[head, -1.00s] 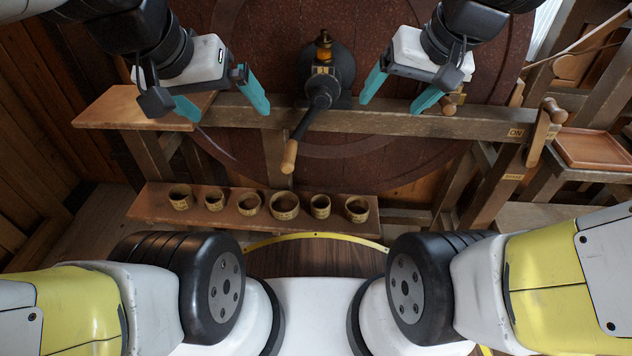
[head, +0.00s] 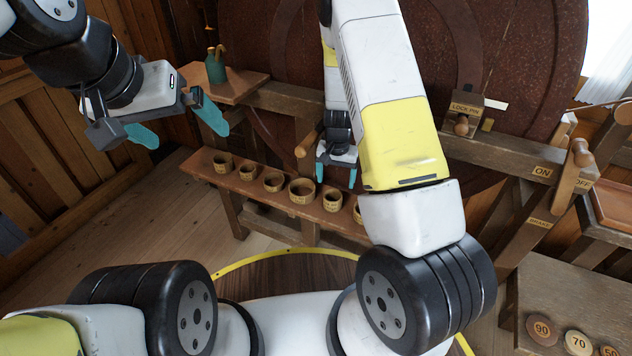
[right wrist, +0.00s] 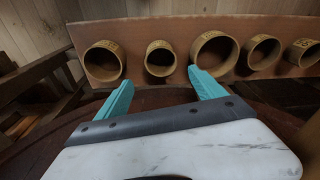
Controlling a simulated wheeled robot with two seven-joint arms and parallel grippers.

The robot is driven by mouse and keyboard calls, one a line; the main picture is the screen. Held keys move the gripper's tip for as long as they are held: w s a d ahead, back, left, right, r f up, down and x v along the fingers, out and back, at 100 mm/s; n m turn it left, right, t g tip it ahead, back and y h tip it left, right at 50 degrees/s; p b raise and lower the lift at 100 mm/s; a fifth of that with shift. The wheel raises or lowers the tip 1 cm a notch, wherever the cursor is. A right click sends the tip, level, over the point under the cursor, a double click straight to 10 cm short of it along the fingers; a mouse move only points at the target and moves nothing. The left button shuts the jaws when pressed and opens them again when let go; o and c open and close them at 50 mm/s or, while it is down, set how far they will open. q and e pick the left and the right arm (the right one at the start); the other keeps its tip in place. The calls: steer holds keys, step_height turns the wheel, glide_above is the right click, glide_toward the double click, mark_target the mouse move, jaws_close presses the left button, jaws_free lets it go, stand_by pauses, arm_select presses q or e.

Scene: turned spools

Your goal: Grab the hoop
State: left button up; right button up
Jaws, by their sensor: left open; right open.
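Several short wooden hoops stand in a row on a low shelf (head: 240,187) in the head view; a wide one (head: 301,198) is near the middle. My right gripper (head: 336,180) is open and empty, pointing down above the right part of the row. In the right wrist view the open right gripper (right wrist: 162,92) faces the shelf (right wrist: 160,28). A narrow hoop (right wrist: 160,44) shows beyond the gap between its fingers, and a wider one (right wrist: 214,36) beyond the right finger. I see no contact. My left gripper (head: 180,125) is open and empty, high at the left.
A big dark red wheel (head: 520,50) stands behind a wooden beam (head: 480,152) with a lock pin box (head: 466,108). A green bottle (head: 215,70) is on a side board. Round numbered discs (head: 541,330) lie on a bench at lower right.

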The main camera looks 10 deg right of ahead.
mark_target(333, 198)
steer(key=f, duration=0.9)
steer(key=shift+w+a, duration=0.1)
steer(key=shift+a, duration=0.2)
steer(key=c, duration=1.4)
